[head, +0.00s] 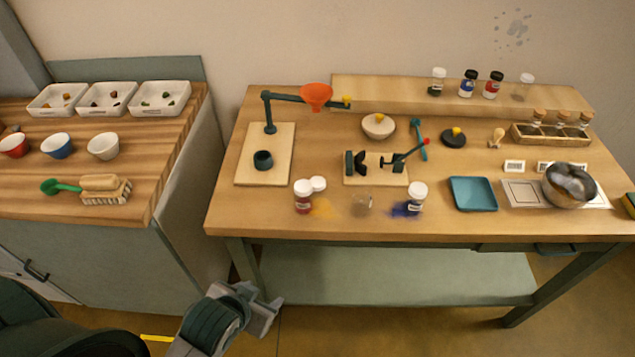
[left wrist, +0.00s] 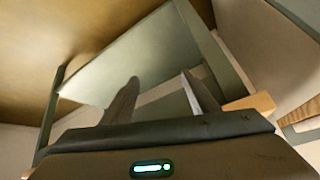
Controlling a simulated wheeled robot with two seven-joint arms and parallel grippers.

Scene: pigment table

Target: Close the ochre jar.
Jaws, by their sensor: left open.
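On the front of the table (head: 480,228) stands a dark red jar (head: 303,202) with a white top. A round white lid-like piece (head: 318,184) sits just behind it, and ochre powder (head: 322,208) lies to its right. No jar's label is readable, so I cannot tell which is the ochre one. My left gripper (head: 263,296) is open and empty, low in front of the table, apart from the jars. Its fingers also show in the left wrist view (left wrist: 160,85).
A stand with an orange funnel (head: 316,95) is behind the jars, and a small clamp fixture (head: 375,168) is close behind. A blue tray (head: 473,194) and metal bowl (head: 569,186) are at the right. A wooden-topped cabinet (head: 150,205) stands left, across a gap.

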